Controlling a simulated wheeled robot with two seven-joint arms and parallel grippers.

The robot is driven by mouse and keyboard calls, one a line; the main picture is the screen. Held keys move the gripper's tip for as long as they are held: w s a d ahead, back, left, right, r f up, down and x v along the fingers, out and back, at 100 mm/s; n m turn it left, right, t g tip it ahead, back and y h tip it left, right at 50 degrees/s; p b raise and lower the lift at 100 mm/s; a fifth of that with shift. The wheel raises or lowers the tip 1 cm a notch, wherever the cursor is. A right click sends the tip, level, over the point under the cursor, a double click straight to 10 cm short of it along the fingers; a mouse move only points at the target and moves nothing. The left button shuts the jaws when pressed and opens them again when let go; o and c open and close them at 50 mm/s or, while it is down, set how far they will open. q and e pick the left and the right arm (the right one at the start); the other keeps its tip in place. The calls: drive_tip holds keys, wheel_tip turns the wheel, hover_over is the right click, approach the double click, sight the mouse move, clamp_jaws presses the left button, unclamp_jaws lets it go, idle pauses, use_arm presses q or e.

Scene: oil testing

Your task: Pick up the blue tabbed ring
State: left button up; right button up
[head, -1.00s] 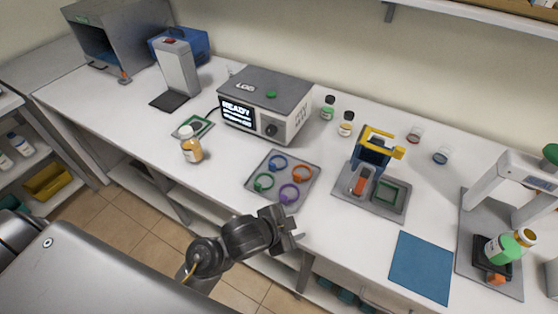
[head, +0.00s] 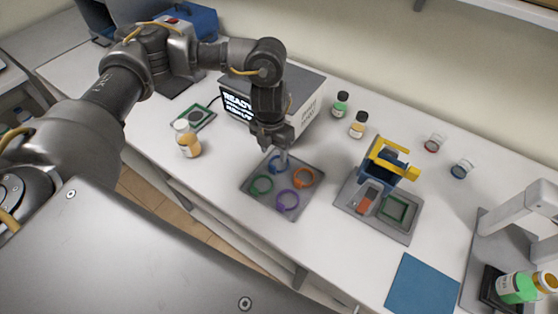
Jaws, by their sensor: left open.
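The blue tabbed ring (head: 274,166) lies at the back of a grey square tray (head: 268,207) on the white bench. My left gripper (head: 282,157) is open and points down right at the blue ring, its fingers partly covering the ring. I cannot tell whether the fingers touch it. A green ring (head: 262,185), an orange ring (head: 303,178) and a purple ring (head: 287,201) lie around it on the same tray. My right gripper is not in view.
A box-shaped device with a READY screen (head: 236,103) stands just behind my left gripper. An amber bottle (head: 187,140) stands left of the tray. A yellow-handled press (head: 392,160) stands to the right, with a blue mat (head: 422,285) in front.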

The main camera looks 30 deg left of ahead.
use_arm(q)
drive_tip(key=shift+w+a+r, duration=0.15)
drive_tip(key=shift+a+r, duration=0.2)
drive_tip(key=shift+a, duration=0.2)
hover_over(272, 166)
wheel_tip(272, 166, down, 5)
drive_tip(key=shift+r+p, duration=0.2)
drive_tip(key=shift+p, duration=0.15)
drive_tip(key=shift+f, duration=0.6)
wheel_tip(272, 166, down, 5)
drive_tip(key=shift+r+p, duration=0.1)
drive_tip(key=shift+p, duration=0.4)
